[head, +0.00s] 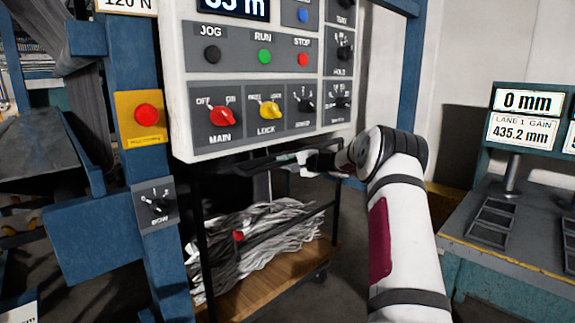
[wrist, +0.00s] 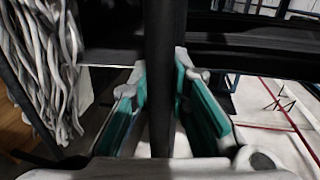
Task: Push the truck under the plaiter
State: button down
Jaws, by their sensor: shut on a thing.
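The truck is a black-framed cart with a wooden deck (head: 275,283), standing below and behind the control panel. A heap of grey-white folded strands (head: 255,240) lies on it; the strands also show at the left of the wrist view (wrist: 45,60). My gripper (head: 297,163) is at the truck's upper rail, under the panel's lower edge. In the wrist view its teal-padded fingers (wrist: 162,85) are shut on a black bar (wrist: 164,40), one on each side. I cannot tell for sure which part is the plaiter; a blue machine frame (head: 125,60) stands at the left.
The control panel (head: 260,150) with knobs and buttons hangs close above my gripper. A blue post (head: 405,70) stands behind my arm. A console (head: 500,245) with a "0 mm" display (head: 530,101) is at right.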

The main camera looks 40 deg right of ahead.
jog(key=shift+w+a+r, duration=0.1)
jog(key=shift+w+r, duration=0.1)
jog(key=c, duration=1.5)
grip_release()
jog(key=shift+w+f, duration=0.1)
jog(key=shift+f, duration=0.05)
jog(key=shift+s, duration=0.5)
jog(key=v, duration=1.1)
jog(key=shift+s, duration=0.1)
